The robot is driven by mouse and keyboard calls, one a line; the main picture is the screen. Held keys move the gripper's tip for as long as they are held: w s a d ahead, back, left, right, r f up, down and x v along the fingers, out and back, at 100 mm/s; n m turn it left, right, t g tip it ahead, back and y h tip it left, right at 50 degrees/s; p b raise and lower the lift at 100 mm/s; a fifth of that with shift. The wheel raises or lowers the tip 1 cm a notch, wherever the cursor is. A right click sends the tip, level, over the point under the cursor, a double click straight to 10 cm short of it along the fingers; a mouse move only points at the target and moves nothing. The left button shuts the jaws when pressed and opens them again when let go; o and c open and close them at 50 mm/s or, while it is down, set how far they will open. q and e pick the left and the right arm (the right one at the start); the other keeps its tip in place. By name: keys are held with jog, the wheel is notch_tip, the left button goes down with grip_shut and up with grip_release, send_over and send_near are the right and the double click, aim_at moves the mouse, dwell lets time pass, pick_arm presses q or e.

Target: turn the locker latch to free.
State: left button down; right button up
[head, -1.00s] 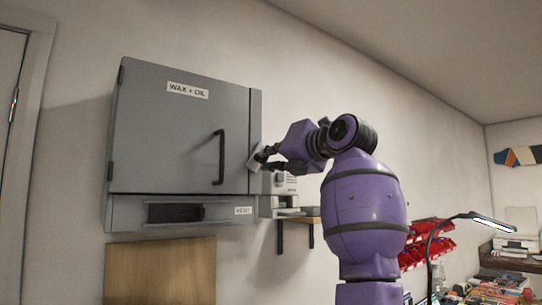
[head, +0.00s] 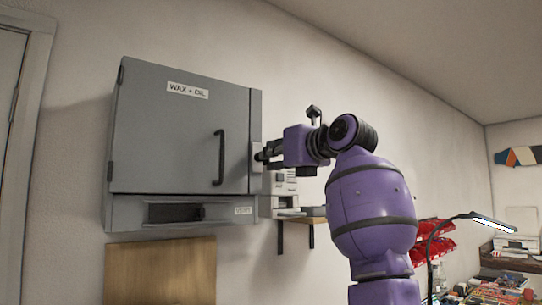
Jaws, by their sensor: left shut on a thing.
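The grey locker (head: 165,130) hangs on the wall with its door shut. Its label reads "WAX + OIL". The latch (head: 256,158) is a small light grey piece at the locker's right front edge, and it stands about upright. My left gripper (head: 263,156) reaches it from the right and is shut on it. The fingers partly hide the latch. My right gripper is not in view.
A black door handle (head: 219,158) sits left of the latch. A small shelf (head: 300,219) with a pale device (head: 283,184) is just below my left gripper. Red bins (head: 428,240) and a lamp (head: 480,218) stand at the right.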

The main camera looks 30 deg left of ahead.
pick_arm(q)
jog(key=shift+f, duration=0.2)
jog(key=c, duration=1.9)
grip_release()
jog(key=shift+r, duration=0.15)
jog(key=shift+o, duration=0.2)
jog(key=shift+d, duration=0.1)
jog(key=v, duration=1.1)
jog(key=shift+s+d, duration=0.2)
jog(key=shift+d, duration=0.15)
